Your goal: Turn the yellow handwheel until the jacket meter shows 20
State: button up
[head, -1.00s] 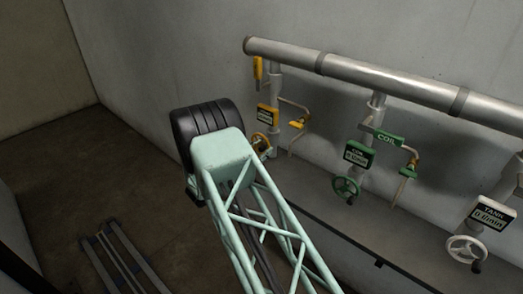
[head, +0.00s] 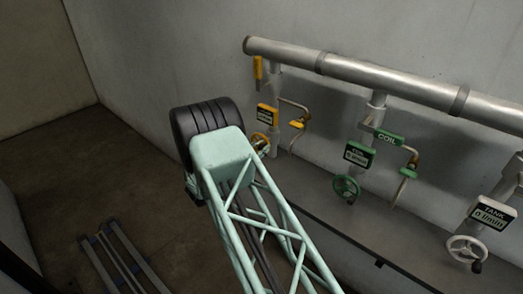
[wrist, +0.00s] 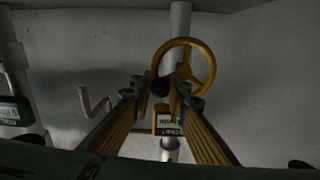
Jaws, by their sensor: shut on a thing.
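The yellow handwheel (wrist: 185,41) fills the upper middle of the wrist view. In the head view the handwheel (head: 261,140) is partly hidden behind my arm. My gripper (wrist: 163,90) reaches up to the lower left of the wheel, its two fingers closed in around a dark knob at the rim. Its fingertips are hidden in the head view. The yellow jacket meter (head: 267,115) sits above the wheel on its pipe. The meter (wrist: 168,122) also shows upside down between my fingers. Its number is too small to read in either view.
A green coil meter (head: 358,154) and green handwheel (head: 345,189) stand to the right. A white tank meter (head: 491,214) and handwheel (head: 466,249) are farther right. A thick pipe (head: 390,80) runs above them along the wall. A grey ledge (head: 330,220) lies below.

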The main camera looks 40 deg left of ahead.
jog(key=n, duration=0.1)
jog(key=r+n, duration=0.1)
jog(key=n, duration=0.1)
jog(key=shift+a+r+n+b, duration=0.1)
jog(key=shift+a+n+b, duration=0.2)
jog(key=shift+a, duration=0.05)
jog(key=shift+a+r+n, duration=0.2)
jog(key=shift+n, duration=0.45)
jog(key=shift+a+r+n, duration=0.15)
jog(key=shift+a+n, duration=0.05)
jog(key=shift+n, duration=0.45)
jog(key=o, duration=0.8)
jog(key=shift+o, duration=0.2)
jog(key=s, duration=1.2)
jog(key=shift+a, duration=0.25)
